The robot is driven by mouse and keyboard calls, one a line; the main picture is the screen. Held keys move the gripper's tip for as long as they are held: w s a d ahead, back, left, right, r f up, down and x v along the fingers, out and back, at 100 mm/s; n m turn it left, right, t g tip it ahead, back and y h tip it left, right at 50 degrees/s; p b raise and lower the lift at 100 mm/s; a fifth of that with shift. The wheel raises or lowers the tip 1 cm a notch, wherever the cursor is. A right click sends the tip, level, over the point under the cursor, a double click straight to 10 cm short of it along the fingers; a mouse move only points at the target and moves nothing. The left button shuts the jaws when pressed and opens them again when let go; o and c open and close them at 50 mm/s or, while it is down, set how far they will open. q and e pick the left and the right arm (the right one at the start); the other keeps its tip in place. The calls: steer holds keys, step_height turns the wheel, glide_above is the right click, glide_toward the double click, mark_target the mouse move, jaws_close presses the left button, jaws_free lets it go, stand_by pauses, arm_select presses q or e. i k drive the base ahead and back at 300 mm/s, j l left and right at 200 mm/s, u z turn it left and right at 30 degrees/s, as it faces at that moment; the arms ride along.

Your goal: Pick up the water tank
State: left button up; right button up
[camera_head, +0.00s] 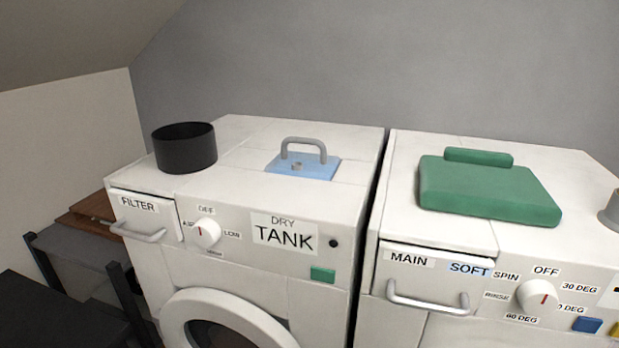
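A light-blue panel (318,168) with a grey arched handle (304,142) and a small round fitting lies in the top of the left white machine (235,150). The machine's front carries the labels DRY and TANK (284,235), so the blue part looks like the top of the water tank. The body of the tank below the panel is hidden. The handle stands upright with an open gap under it, and nothing touches it. Neither of my grippers is in view.
A black open cylinder (185,149) stands at the left on the same machine. A second white machine (405,158) stands close on the right with a green folded-looking block (485,188) on top. A grey wall (400,65) is behind; a sloping ceiling (70,40) is upper left.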

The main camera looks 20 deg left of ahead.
mark_target(323, 166)
steer(key=l+u, duration=0.35)
steer(key=l, duration=0.25)
steer(key=l+u, duration=0.3)
steer(key=l, duration=0.3)
